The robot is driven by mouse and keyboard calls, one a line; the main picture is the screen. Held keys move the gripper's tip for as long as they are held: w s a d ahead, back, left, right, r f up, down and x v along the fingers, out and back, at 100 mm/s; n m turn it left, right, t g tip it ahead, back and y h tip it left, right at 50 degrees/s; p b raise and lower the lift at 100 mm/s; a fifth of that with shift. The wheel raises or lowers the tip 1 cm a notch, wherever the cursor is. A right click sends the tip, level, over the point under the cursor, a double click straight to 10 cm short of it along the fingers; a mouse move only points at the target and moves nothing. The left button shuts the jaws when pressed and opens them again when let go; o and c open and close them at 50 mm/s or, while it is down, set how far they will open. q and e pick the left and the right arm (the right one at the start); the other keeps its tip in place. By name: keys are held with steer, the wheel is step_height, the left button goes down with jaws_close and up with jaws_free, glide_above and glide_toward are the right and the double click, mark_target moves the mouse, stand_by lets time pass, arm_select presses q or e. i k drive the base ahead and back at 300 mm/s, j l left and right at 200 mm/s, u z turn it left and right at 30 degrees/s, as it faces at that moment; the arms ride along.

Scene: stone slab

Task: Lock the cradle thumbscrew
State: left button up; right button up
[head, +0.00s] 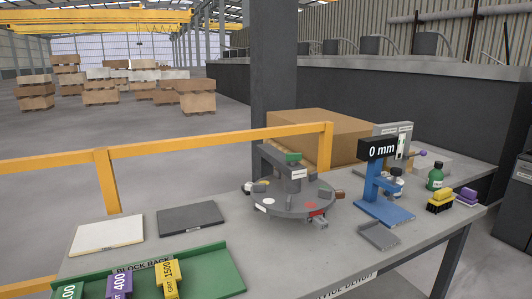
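A round grey fixture (290,207) stands in the middle of the slab. It has a raised grey column (290,180) with a green piece (293,157) on top, and several small parts around its rim, including a red one (316,212) at the front right. A blue stand (378,203) with a black display (378,149) reading "0 mm" stands to its right. I cannot tell which part is the cradle or its thumbscrew, or whether any screw is locked. Neither of my grippers is in view.
A green block rack (215,272) with grit-marked yellow, purple and green blocks is at front left. A white pad (107,234) and a dark pad (190,218) lie behind it. A yellow rail (210,141) runs behind.

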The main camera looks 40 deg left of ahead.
mark_target(293, 157)
steer(key=i+l+u, duration=0.1)
steer(key=u, duration=0.3)
steer(key=i+l+u, duration=0.1)
steer(key=l+u, duration=0.35)
steer(key=i+l+u, duration=0.1)
steer(key=l+u, duration=0.2)
steer(key=l, duration=0.35)
